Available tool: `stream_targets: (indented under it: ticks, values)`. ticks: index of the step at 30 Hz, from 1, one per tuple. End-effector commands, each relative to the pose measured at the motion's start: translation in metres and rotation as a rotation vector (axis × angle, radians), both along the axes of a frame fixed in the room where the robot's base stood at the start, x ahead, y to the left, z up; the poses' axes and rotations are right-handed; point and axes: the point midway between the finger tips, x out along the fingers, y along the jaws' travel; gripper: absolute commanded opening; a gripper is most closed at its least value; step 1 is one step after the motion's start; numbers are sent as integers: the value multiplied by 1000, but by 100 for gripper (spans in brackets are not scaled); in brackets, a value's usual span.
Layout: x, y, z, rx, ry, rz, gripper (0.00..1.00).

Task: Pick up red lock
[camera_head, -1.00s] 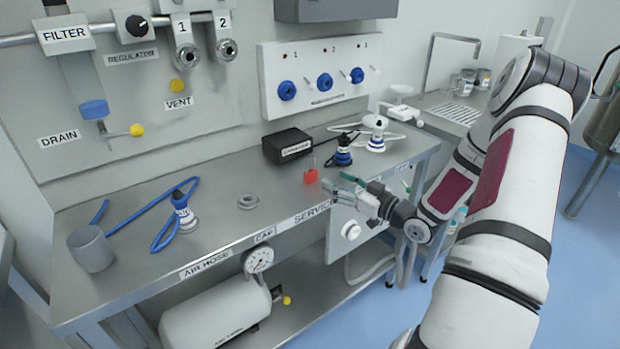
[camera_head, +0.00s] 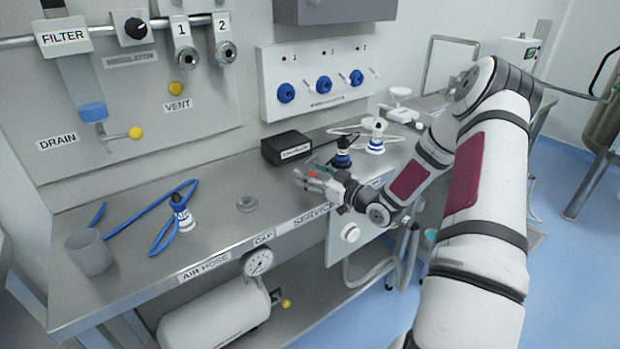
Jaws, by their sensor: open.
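The red lock (camera_head: 312,174) is on the metal bench near its front edge, right of the cap ring.
A black box (camera_head: 287,148) stands just behind the lock. Blue-and-white fittings (camera_head: 343,152) stand to the right. A grey ring (camera_head: 246,204) lies to the left. A blue hose (camera_head: 150,212) and grey cup (camera_head: 88,251) are farther left. The bench middle is clear.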

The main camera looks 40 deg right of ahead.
Motion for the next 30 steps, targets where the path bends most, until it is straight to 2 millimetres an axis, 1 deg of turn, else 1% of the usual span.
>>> stream_targets:
  ticks: [1,2,3,5,6,8,9,20,25,30]
  values:
    - [0,0,0,0,0,0,58]
    - [0,0,0,0,0,0,56]
    - [0,0,0,0,0,0,47]
    - [0,0,0,0,0,0,33]
    - [0,0,0,0,0,1,24]
    - [0,0,0,0,0,1,11]
    - [0,0,0,0,0,1,6]
    - [0,0,3,-1,0,1,6]
    - [0,0,16,-2,0,1,6]
    - [-3,-1,38,-4,0,0,6]
